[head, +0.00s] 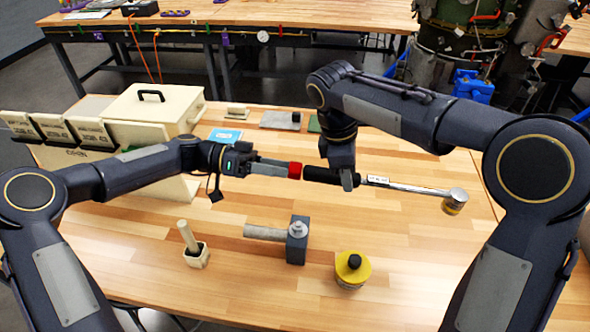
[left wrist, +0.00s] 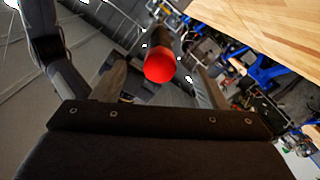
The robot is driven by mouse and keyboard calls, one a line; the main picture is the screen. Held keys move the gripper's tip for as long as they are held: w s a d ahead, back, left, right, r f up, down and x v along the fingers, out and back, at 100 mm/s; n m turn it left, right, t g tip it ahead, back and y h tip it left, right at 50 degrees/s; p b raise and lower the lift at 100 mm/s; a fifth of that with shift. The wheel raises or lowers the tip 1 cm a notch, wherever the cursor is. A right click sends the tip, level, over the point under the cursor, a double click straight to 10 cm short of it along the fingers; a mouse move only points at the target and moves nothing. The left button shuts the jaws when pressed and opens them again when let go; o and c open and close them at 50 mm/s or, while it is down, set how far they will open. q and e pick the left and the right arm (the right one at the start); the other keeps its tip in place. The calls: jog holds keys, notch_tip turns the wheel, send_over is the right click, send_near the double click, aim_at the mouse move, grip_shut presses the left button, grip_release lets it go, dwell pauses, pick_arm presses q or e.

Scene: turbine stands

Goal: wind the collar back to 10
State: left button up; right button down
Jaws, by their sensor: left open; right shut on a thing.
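A torque wrench lies roughly level above the table, with a black grip (head: 322,175), a steel shaft (head: 415,188) and a round head (head: 455,200) at the right. Its red collar (head: 295,170) is at the left end. My right gripper (head: 346,182) is shut on the wrench near the right part of the black grip. My left gripper (head: 285,169) is open at the red collar. In the left wrist view the collar (left wrist: 160,66) shows end-on between the two fingertips, with a gap on each side. The scale reading cannot be made out.
A grey block with a bolt (head: 297,242) stands on the table below the wrench. A yellow-topped round piece (head: 353,270) and a small cream holder with a peg (head: 196,256) stand nearby. A cream case (head: 150,112) and labelled bins (head: 90,133) are at the left.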

pick_arm(q)
jog(key=shift+v, duration=1.9)
